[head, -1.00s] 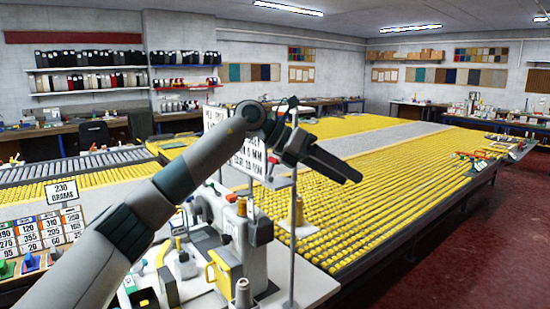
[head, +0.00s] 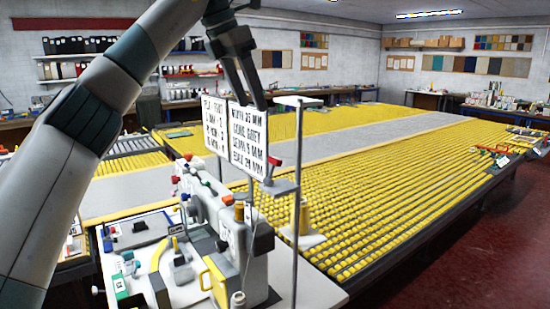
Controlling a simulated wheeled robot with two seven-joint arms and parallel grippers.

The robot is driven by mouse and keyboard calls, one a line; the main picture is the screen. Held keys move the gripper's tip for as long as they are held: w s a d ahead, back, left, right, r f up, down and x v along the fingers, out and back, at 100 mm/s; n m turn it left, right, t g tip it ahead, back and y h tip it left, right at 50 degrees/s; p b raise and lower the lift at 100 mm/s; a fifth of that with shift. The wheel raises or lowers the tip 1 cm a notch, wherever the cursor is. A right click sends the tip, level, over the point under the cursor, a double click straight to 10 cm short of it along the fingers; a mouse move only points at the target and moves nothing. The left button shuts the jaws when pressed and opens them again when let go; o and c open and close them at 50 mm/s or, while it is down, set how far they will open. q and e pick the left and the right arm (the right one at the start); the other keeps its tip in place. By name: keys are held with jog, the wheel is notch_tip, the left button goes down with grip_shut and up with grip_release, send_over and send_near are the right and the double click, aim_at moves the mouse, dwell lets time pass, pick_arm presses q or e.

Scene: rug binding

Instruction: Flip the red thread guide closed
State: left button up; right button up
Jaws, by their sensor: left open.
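The sewing machine (head: 232,240) stands on a pale table at the lower middle. A small red part (head: 274,161) sits on a grey plate of the thread stand behind the machine; it looks like the thread guide and seems to stick up, but it is too small to tell its exact pose. Other small red parts (head: 187,157) show at the machine's left end. My left gripper (head: 251,105) is open and empty, fingers pointing down, above and a little left of the red part, apart from it. My right gripper is out of view.
A white sign (head: 247,138) with lettering stands just below my left gripper. A thin upright post (head: 297,200) rises right of the sign. A yellow thread cone (head: 303,222) stands behind it. A long table with yellow rollers (head: 400,190) spreads to the right.

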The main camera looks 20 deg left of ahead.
pick_arm(q)
jog(key=p, duration=0.3)
send_over(274, 158)
jog(key=s+a, duration=0.2)
notch_tip(274, 158, down, 10)
jog(key=p+x, duration=0.2)
jog(key=x, duration=0.4)
jog(key=shift+w+d, duration=0.15)
jog(key=shift+w, duration=0.1)
jog(key=shift+w+d+f, duration=0.1)
jog(key=shift+d+f, duration=0.05)
jog(key=shift+f, duration=0.3)
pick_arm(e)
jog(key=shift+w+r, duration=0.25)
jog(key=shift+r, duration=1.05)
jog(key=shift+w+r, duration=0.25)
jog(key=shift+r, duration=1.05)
